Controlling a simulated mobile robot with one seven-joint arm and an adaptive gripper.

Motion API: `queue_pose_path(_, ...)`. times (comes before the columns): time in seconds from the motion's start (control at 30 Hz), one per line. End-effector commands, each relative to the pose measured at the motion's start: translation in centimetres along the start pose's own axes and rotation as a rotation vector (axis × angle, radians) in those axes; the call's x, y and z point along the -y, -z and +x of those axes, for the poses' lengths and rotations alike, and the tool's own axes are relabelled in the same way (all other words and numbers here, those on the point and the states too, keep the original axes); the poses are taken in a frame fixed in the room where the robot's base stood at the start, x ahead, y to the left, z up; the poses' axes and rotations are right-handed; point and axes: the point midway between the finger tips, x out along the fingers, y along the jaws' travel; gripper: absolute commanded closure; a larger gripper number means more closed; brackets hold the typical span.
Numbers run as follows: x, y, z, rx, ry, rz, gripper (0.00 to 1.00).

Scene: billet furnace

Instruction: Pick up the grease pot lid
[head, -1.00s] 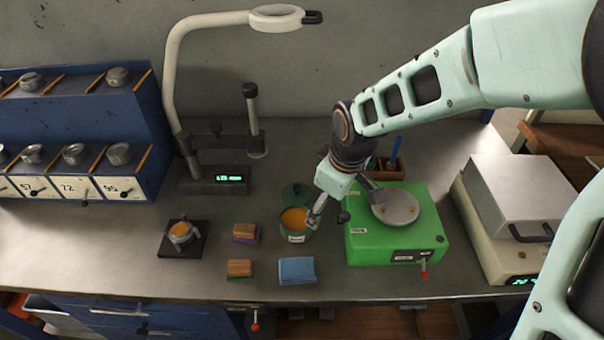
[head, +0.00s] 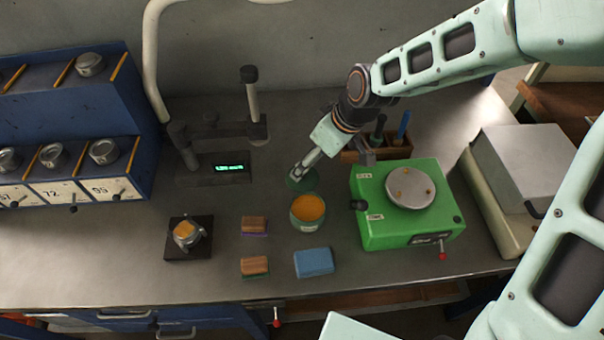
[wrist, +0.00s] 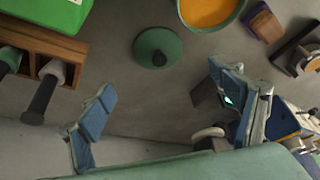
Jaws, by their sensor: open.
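The grease pot lid is a round green disc with a dark knob. It lies on the grey bench behind the grease pot (head: 308,213), partly hidden by my gripper in the head view (head: 305,182). In the wrist view the lid (wrist: 157,46) is fully visible, apart from the pot. The open pot holds orange grease and also shows at the top of the wrist view (wrist: 210,10). My gripper (head: 296,174) is open and empty and overlaps the lid's left part in the head view. In the wrist view its blue-padded fingers (wrist: 162,100) are spread wide, with the lid beyond them.
A green machine (head: 375,225) with a round plate stands right of the pot. A wooden holder (head: 395,149) with dark-handled tools stands behind it. A lamp post stands back left.

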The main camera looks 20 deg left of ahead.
Motion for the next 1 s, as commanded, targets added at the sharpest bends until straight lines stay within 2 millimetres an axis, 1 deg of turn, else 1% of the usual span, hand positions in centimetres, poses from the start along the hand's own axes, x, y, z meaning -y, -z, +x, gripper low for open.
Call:
queue_pose_path(0.03,0.2,0.0,1.0,0.001,0.004,-0.003,0.15)
queue_pose_path(0.2,0.1,0.0,3.2,0.001,0.003,-0.002,0.15)
queue_pose_path(0.47,0.0,0.1,4.7,0.001,0.001,-0.002,0.15)
queue_pose_path(0.8,-0.1,0.3,8.8,0.003,0.002,-0.003,0.15)
queue_pose_path(0.9,-0.1,0.2,9.3,0.002,0.0,-0.002,0.15)
queue_pose_path(1.0,-0.2,0.2,9.4,0.001,-0.001,-0.002,0.15)
